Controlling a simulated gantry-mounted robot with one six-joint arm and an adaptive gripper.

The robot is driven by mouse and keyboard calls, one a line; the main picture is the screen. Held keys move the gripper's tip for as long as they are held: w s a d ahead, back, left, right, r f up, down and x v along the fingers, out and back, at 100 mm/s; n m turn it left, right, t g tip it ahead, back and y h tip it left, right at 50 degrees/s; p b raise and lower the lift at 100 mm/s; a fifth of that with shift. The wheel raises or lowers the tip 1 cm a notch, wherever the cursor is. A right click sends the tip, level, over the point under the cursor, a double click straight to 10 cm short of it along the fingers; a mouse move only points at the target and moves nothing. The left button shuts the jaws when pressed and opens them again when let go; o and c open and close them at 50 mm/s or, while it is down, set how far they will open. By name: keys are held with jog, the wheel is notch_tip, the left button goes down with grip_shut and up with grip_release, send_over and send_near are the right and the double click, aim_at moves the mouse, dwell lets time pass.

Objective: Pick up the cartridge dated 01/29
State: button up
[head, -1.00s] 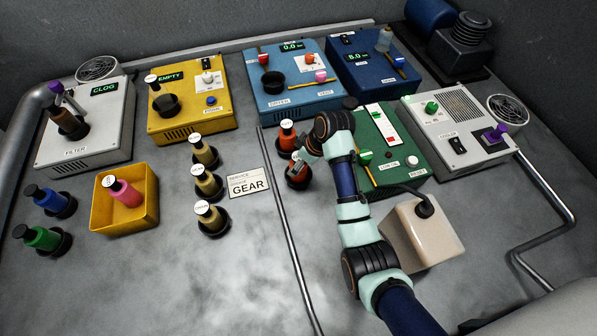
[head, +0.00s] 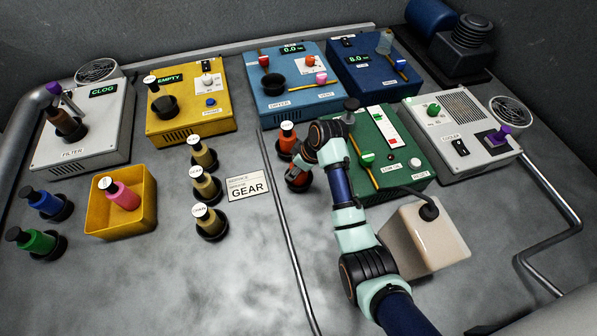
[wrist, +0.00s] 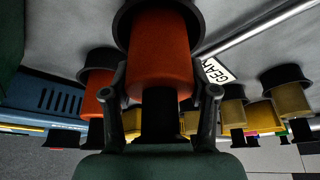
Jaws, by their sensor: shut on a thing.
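Two orange-red cartridges stand in black holders right of the long metal rod. The rear one (head: 286,144) has a black neck and a pale round label on top. My gripper (head: 300,163) is at the front one, mostly covering it in the head view. In the wrist view the front cartridge's orange body (wrist: 160,50) sits in its black cup (wrist: 122,18), and my gripper's fingers (wrist: 165,92) are shut around its black neck end. The rear cartridge (wrist: 97,92) also shows there. No date is readable; the front cartridge's top label is hidden.
Three olive cartridges (head: 206,187) stand left of the rod (head: 286,226), beside a GEAR sign (head: 248,186). A yellow bin (head: 149,215) holds a pink cartridge (head: 122,195). The green machine (head: 392,173) is close on my arm's right.

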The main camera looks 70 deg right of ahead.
notch_tip(320, 180, up, 20)
jog(key=p, duration=0.7)
jog(key=shift+r, duration=0.15)
